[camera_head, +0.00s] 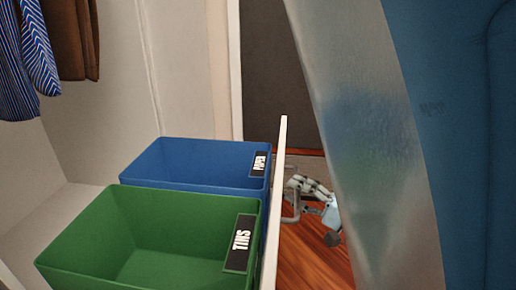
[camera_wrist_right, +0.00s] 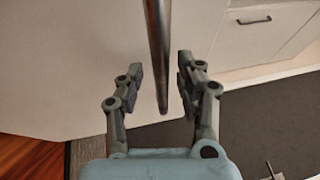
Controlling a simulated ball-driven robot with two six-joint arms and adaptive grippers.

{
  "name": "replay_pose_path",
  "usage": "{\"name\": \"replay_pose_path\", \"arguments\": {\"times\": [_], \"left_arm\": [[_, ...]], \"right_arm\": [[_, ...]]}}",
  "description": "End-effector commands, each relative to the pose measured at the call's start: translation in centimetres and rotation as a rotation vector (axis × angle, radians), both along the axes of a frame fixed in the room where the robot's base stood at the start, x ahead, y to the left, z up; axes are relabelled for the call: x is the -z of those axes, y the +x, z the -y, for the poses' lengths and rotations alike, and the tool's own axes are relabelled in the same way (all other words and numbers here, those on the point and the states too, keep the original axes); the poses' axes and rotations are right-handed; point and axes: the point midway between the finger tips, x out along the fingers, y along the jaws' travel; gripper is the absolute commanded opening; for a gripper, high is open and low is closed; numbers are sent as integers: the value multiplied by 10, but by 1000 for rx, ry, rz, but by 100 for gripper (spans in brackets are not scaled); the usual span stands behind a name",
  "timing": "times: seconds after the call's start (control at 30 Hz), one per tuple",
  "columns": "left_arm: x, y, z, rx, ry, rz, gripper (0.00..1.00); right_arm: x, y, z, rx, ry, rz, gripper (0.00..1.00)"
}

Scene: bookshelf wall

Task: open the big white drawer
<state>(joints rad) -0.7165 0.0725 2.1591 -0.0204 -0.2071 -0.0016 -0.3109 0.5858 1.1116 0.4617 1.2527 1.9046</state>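The big white drawer is pulled out, its front panel (camera_head: 276,205) seen nearly edge-on in the head view. It holds a green bin (camera_head: 150,250) marked TINS and a blue bin (camera_head: 200,160) marked PAPER. My right gripper (camera_head: 302,195) is just outside the front panel. In the right wrist view, its fingers (camera_wrist_right: 160,78) are spread on either side of a dark metal bar handle (camera_wrist_right: 158,50), with gaps showing. The white front (camera_wrist_right: 70,70) lies behind the handle. My left gripper is not in view.
Striped and brown clothes (camera_head: 35,50) hang at upper left. A curved metal surface (camera_head: 370,130) and a blue surface (camera_head: 455,140) fill the right side. Wooden floor (camera_head: 310,260) shows beyond the panel. Another white drawer front with a handle (camera_wrist_right: 248,20) is at upper right in the wrist view.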

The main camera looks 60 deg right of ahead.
Motion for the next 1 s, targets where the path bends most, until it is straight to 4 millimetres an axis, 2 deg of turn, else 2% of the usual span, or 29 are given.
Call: {"name": "replay_pose_path", "arguments": {"times": [0.17,0.27,0.37,0.7,0.83,1.0], "left_arm": [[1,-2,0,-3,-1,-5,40],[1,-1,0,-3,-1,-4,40],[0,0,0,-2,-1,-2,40],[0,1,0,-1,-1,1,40],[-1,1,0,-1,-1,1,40],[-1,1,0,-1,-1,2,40]], "right_arm": [[-1,0,0,-1,-1,2,36],[1,-7,0,0,-1,2,36],[4,-23,0,1,0,0,36],[17,-95,-1,1,-1,-1,36],[20,-111,-1,1,-1,0,36],[21,-118,-1,0,0,1,36]]}}
